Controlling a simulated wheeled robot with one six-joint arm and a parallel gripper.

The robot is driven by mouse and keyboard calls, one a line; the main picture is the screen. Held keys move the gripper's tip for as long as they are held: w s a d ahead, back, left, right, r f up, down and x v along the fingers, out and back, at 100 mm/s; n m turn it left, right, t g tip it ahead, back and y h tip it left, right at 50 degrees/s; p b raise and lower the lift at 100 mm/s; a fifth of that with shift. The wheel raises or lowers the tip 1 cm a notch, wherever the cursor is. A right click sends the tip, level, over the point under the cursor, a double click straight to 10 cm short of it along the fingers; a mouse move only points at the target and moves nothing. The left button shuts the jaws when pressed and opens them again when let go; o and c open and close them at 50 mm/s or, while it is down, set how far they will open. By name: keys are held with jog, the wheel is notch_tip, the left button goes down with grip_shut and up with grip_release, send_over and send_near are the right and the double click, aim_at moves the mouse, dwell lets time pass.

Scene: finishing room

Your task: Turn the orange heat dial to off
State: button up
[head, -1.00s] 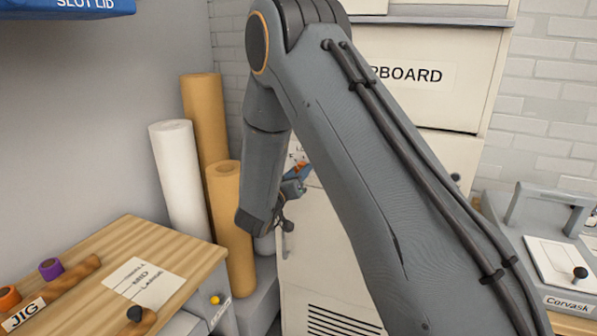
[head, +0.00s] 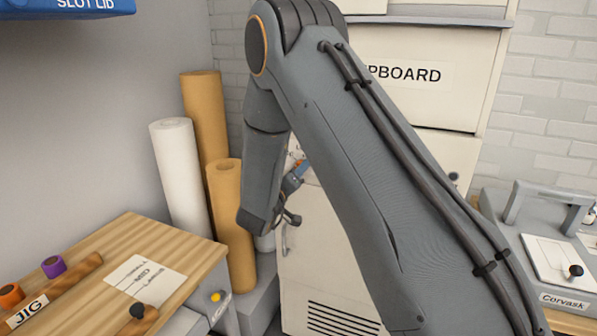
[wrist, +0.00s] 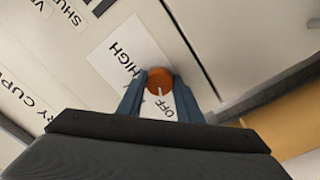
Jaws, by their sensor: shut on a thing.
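The orange heat dial (wrist: 160,76) sits on a white label plate (wrist: 118,48) marked HIGH and OFF. In the wrist view my gripper (wrist: 158,88) has its two blue fingers on either side of the dial, shut on it. A white mark on the dial points down the picture, toward the word OFF. In the head view a small bit of the orange dial (head: 299,164) shows beside my gripper (head: 293,181); my arm hides most of the panel around it.
The dial is on the front of a pale cabinet (head: 330,250) with a vent at its foot. Brown and white rolls (head: 176,165) stand to the left. A wooden bench (head: 95,280) is at front left, and a grey press (head: 525,225) at the right.

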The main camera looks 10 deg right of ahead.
jog(key=o, duration=1)
jog(key=shift+o, duration=0.2)
jog(key=b+v, duration=0.2)
jog(key=v, duration=0.6)
jog(key=shift+b, duration=0.35)
jog(key=shift+w, duration=0.1)
